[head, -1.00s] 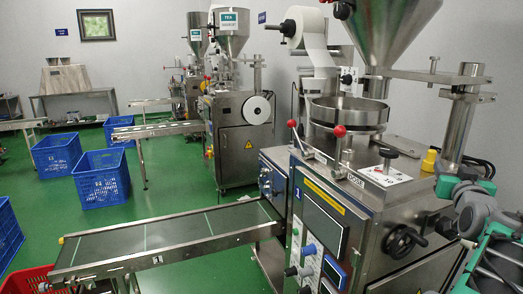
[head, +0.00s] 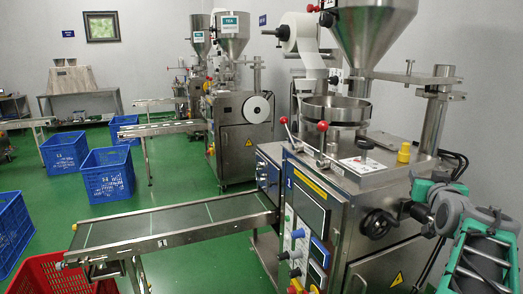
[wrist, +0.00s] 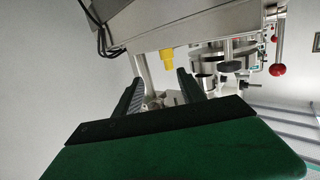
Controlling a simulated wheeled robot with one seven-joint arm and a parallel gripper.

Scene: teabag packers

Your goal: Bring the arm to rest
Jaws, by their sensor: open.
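My gripper (wrist: 160,92) shows in the wrist view with its two dark fingers apart and nothing between them. Its green body fills the lower part of that view. A yellow knob (wrist: 167,59) on the packing machine appears just beyond the fingertips, apart from them. In the head view my green and grey arm is bent at the right edge, in front of the near packing machine (head: 312,205). I cannot clearly make out the fingers there. The yellow knob (head: 404,153) stands on the machine's top, behind and left of the arm.
A handwheel (head: 378,224) sticks out close to my arm. A conveyor (head: 170,227) runs left from the machine. A red crate (head: 60,268) and several blue crates (head: 107,178) stand on the green floor (head: 165,193). Farther machines line the wall.

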